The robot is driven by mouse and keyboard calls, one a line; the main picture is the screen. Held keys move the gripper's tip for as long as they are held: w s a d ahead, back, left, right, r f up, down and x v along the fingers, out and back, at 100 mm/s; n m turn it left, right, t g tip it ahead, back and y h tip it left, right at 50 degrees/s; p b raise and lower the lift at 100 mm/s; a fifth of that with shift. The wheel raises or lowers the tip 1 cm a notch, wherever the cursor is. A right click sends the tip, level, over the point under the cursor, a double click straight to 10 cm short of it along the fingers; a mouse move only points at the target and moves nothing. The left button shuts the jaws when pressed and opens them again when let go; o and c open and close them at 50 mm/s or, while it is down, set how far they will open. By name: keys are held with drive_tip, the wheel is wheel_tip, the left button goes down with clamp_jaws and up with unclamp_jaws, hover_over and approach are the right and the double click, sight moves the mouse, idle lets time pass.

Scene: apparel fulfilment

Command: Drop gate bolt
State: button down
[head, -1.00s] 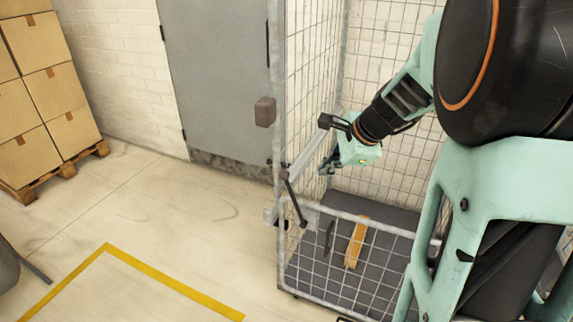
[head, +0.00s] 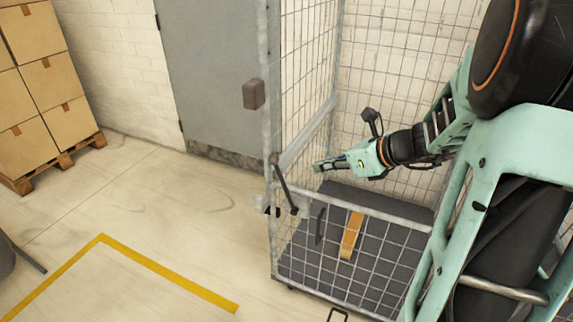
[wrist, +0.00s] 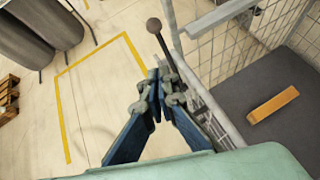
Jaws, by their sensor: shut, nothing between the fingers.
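The gate bolt (head: 284,186) is a dark thin rod with a round knob at its upper end, at the left corner post of a wire roll cage. It stands tilted. In the wrist view the bolt (wrist: 165,46) and its knob lie just beyond my fingertips. My gripper (head: 318,167) is over the cage's interior, to the right of the bolt, pointing left. In the wrist view my gripper (wrist: 161,78) has its blue fingers together at the tips, with nothing held. The fingers partly hide the bolt's lower end, and I cannot tell whether they touch it.
The low mesh gate (head: 350,208) closes the cage front. An orange-yellow block (head: 350,236) lies on the dark cage floor. A brown box (head: 254,94) is on the tall post. Stacked cartons (head: 50,85) stand far left. Yellow-marked floor (head: 168,274) left of the cage is clear.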

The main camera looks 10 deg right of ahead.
drive_tip(key=b, duration=0.2)
approach(276, 166)
drive_tip(key=f+x, duration=0.1)
drive_tip(key=x, duration=0.4)
drive_tip(key=shift+w+r, duration=0.15)
drive_tip(key=shift+r, duration=0.2)
drive_tip(key=shift+a+r, duration=0.1)
drive_tip(key=shift+a, duration=0.05)
